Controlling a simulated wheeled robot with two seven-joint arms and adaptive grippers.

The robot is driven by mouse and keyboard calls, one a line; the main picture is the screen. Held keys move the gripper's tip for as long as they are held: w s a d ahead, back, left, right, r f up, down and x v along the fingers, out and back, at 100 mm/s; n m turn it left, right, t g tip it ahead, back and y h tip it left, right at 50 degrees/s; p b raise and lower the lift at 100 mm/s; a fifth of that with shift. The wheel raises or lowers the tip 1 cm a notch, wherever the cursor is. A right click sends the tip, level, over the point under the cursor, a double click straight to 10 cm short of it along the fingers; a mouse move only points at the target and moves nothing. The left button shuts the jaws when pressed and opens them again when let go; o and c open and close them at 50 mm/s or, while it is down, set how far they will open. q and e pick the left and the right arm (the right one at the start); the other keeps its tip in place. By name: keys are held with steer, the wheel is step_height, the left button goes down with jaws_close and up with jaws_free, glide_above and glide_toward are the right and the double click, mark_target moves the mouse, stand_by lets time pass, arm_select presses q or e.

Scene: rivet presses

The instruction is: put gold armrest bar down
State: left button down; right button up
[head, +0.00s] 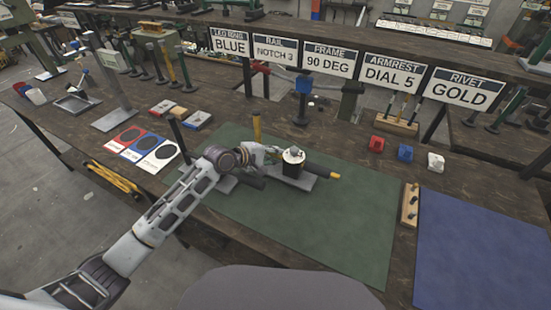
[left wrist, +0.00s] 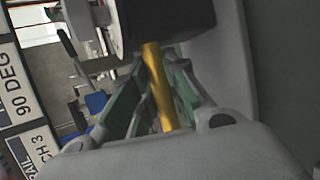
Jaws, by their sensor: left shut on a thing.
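My left gripper (head: 274,154) is over the green mat (head: 340,225), at the device with a black cylinder and pale top (head: 293,165). In the left wrist view its fingers (left wrist: 155,90) are shut on the gold armrest bar (left wrist: 157,80). The bar runs between the fingers, its far end reaching the edge of a black body (left wrist: 170,20); I cannot tell whether they touch. In the head view the gripper largely hides the bar. My right gripper is not in view.
Signs (head: 391,75) stand behind. A blue mat (head: 480,250) is at the right; the front of the green mat is clear.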

arm_select(q)
steer(key=shift+f, duration=0.65)
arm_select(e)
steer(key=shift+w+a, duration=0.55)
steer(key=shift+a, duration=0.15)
arm_select(q)
steer(key=shift+f, duration=0.1)
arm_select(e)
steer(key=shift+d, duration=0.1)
